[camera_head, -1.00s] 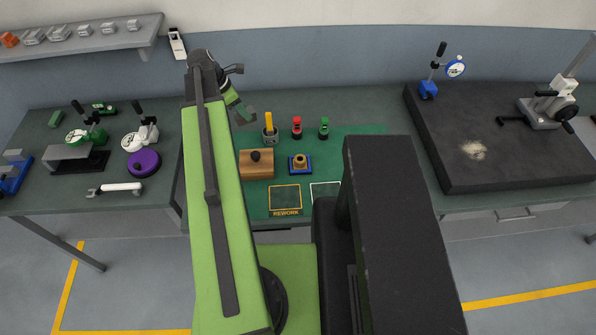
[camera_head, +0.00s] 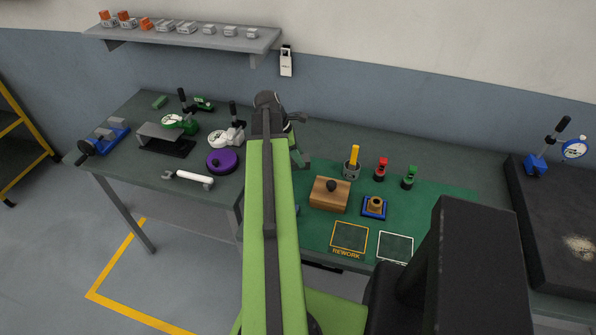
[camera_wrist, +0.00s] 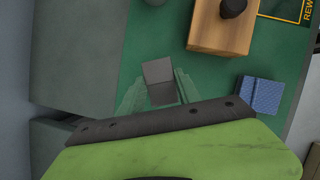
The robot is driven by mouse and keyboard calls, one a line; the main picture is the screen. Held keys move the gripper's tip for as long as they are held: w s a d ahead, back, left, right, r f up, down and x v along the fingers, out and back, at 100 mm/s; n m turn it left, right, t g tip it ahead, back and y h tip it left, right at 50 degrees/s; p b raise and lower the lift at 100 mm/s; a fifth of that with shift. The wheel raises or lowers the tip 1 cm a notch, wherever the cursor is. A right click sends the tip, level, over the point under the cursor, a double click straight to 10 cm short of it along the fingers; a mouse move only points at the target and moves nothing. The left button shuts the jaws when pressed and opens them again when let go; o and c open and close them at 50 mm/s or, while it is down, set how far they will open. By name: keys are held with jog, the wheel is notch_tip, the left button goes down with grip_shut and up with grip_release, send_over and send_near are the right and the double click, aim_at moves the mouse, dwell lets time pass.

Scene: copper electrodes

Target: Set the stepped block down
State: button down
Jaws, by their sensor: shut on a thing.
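My gripper (camera_wrist: 158,88) is shut on the stepped block (camera_wrist: 158,72), seen in the wrist view as a grey block with a lighter and a darker face between two green fingers. The block's underside and any contact with the surface below cannot be made out. The block cannot be made out there.
The wooden box (camera_head: 328,196) with a black knob and a blue ridged block (camera_wrist: 262,95) are close by. A shelf (camera_head: 190,38) hangs behind.

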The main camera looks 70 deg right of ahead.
jog(key=shift+f+b, duration=2.15)
jog(key=shift+f, duration=0.05)
jog(key=shift+r, duration=0.25)
jog(key=shift+f, duration=0.15)
jog(key=c, duration=0.8)
grip_release()
jog(key=shift+c, duration=0.2)
